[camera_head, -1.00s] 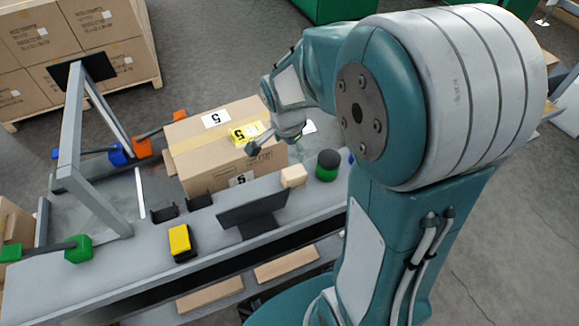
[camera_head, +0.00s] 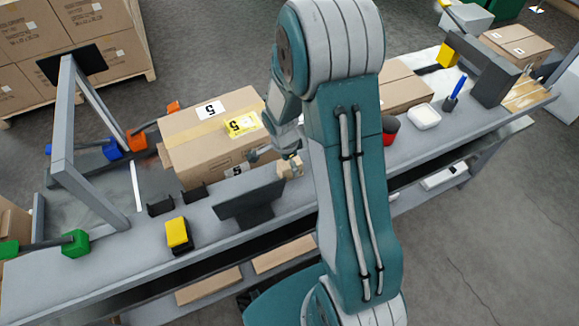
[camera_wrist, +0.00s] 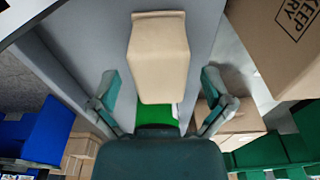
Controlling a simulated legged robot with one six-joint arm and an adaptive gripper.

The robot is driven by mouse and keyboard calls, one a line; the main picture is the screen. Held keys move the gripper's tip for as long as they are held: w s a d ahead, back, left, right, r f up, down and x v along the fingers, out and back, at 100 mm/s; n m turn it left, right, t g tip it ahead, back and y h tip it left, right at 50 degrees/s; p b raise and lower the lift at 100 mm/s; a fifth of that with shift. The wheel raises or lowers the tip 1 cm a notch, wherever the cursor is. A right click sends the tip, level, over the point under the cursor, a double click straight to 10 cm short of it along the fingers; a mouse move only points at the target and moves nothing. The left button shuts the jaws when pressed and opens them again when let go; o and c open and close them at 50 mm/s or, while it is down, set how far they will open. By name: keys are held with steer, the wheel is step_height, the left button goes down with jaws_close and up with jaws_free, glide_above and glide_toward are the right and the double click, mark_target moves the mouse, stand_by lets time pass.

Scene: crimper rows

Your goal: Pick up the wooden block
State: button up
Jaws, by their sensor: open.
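The wooden block (camera_head: 291,168) is a small pale tan block on the grey bench, beside the large cardboard box. In the head view it is partly covered by my gripper (camera_head: 273,157), which hangs just over it. In the wrist view the block (camera_wrist: 160,58) fills the upper middle. My gripper (camera_wrist: 160,92) is open, with one finger on each side of the block's near end. A gap shows between each finger and the block. I cannot tell the exact height of the fingertips over the bench.
The large cardboard box (camera_head: 205,135) stands close behind the block. A dark monitor-like panel (camera_head: 248,203) is to its left on the bench (camera_head: 110,275). A yellow-and-black item (camera_head: 178,235) lies further left. A red-and-black cylinder (camera_head: 390,130) and a white tray (camera_head: 424,116) are right of my arm.

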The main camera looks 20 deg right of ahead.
mark_target(290, 168)
steer(key=shift+d+f, duration=0.2)
steer(key=shift+f, duration=1.35)
steer(key=c, duration=1.3)
steer(key=shift+o, duration=0.2)
steer(key=shift+r, duration=0.15)
step_height(290, 168, up, 10)
steer(key=shift+f, duration=0.1)
steer(key=o, duration=0.7)
steer(key=c, duration=0.5)
steer(key=shift+w, duration=0.1)
